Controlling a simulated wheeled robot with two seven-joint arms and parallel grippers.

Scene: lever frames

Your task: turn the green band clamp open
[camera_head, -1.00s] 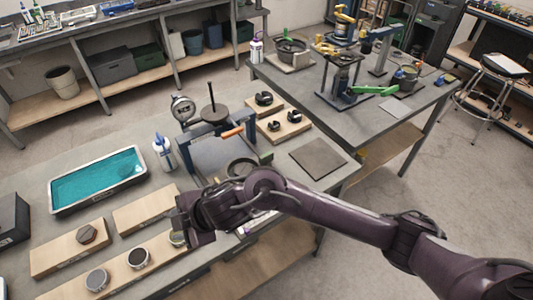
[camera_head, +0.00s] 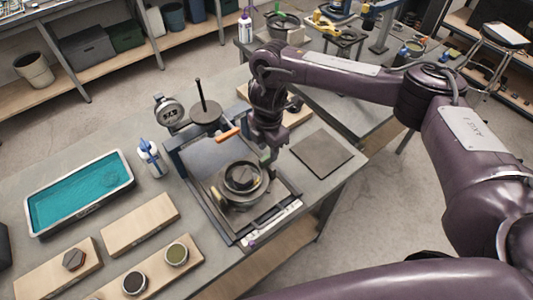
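A small green part, seemingly the lever of the green band clamp (camera_head: 266,157), shows at the upper right of a round dark metal vessel (camera_head: 238,199). The vessel stands in a dark frame on the workbench. My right gripper (camera_head: 268,155) points down at the green part, touching it or very close to it. The gripper hides some of the green part and the band's far side. Its fingers are dark and small here, so I cannot tell whether they are open or shut on it. My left gripper is out of view.
A teal-filled tray (camera_head: 31,215) and wooden boards (camera_head: 139,225) lie further left. A bare dark plate (camera_head: 322,153) lies to the right.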

